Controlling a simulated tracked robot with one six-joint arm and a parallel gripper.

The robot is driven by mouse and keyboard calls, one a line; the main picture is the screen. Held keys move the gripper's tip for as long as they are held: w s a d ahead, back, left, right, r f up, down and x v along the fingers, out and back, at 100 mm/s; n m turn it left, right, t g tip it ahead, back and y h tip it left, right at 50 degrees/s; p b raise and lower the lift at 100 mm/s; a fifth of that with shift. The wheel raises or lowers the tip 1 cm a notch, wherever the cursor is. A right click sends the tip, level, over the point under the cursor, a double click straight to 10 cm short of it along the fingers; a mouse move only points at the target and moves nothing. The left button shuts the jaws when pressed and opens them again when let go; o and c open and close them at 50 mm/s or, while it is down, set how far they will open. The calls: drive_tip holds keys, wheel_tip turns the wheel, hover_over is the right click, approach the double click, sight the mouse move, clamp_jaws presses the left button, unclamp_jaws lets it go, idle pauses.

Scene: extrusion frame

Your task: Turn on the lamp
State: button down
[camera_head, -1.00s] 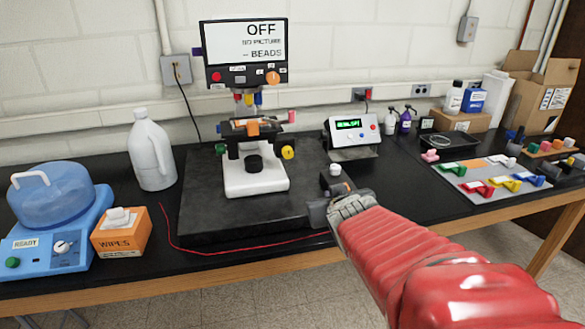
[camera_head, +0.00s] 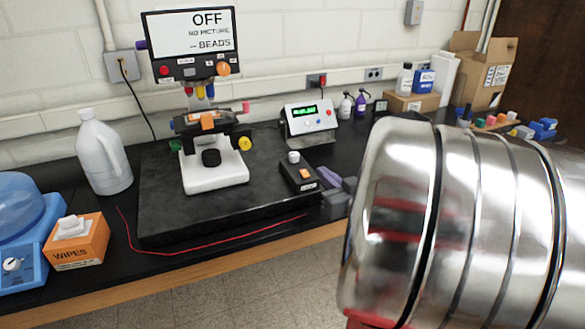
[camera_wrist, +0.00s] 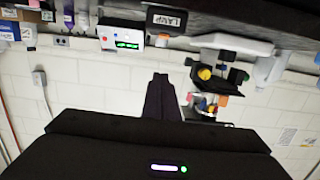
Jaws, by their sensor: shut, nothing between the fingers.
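The lamp control is a small black box (camera_head: 301,180) on the right part of the dark slab, with a white knob (camera_head: 294,157) and an orange switch (camera_head: 305,173). In the wrist view, which is upside down, the box's LAMP label (camera_wrist: 167,20) shows at the top. The microscope (camera_head: 214,160) stands left of the box. The screen (camera_head: 195,38) above it reads OFF, NO PICTURE, BEADS. My gripper (camera_wrist: 160,78) is shut and empty. In the head view its grey parts show just right of the box, partly behind my arm; contact cannot be told.
A white jug (camera_head: 103,158), an orange wipes box (camera_head: 78,243) and a blue domed device (camera_head: 20,225) stand left. A red cord (camera_head: 200,252) lies along the slab's front. A white display unit (camera_head: 309,121) and bottles stand behind. My silver arm link hides the right bench.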

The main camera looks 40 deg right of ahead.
hover_over(307, 177)
drive_tip(key=s, duration=0.1)
drive_tip(key=shift+a+f, duration=0.1)
drive_tip(key=shift+f, duration=0.55)
drive_tip(key=shift+w+f, duration=0.2)
drive_tip(key=shift+f, duration=0.45)
drive_tip(key=shift+w+f, duration=0.15)
drive_tip(key=shift+f, duration=0.45)
drive_tip(key=shift+w+f, duration=0.1)
drive_tip(key=shift+f, duration=0.6)
